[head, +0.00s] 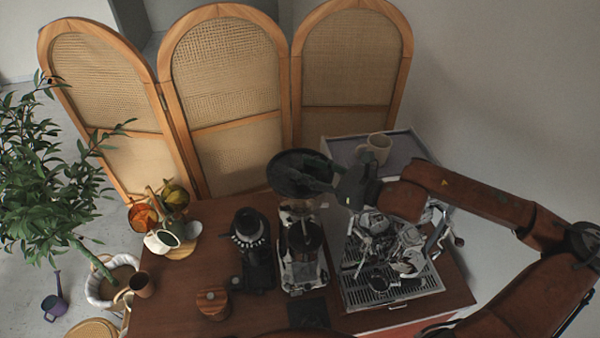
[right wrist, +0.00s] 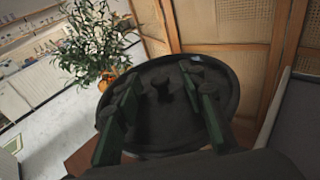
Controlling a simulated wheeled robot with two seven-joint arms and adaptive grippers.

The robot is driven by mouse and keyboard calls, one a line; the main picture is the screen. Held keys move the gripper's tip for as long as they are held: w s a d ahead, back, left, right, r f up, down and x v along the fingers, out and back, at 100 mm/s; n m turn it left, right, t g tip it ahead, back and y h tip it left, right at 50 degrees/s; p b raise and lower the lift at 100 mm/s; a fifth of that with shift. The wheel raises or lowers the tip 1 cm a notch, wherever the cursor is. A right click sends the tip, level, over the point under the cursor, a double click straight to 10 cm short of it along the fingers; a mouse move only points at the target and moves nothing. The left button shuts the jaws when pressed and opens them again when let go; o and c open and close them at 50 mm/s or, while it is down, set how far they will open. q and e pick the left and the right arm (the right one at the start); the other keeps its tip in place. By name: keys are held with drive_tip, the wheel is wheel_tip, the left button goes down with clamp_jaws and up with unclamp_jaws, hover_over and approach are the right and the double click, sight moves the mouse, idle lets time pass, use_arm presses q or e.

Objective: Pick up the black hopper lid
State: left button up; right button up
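The black hopper lid (head: 284,178) is a wide, round, dark disc at the top of the grinder (head: 302,250) in the head view. It also shows in the right wrist view (right wrist: 168,137), with a small raised knob (right wrist: 162,88) near its middle. My right gripper (head: 318,172) reaches in from the right over the lid. In the right wrist view its two green-padded fingers (right wrist: 165,105) are spread apart on either side of the knob, with visible gaps. The lid's contact with the hopper is hidden. My left gripper is not in view.
A chrome espresso machine (head: 390,262) stands right of the grinder, with a cup (head: 379,146) on its top. A black grinder (head: 250,250) stands to the left. A folding screen (head: 225,90) stands behind.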

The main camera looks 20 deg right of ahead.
drive_tip(key=shift+x, duration=0.9)
clamp_jaws()
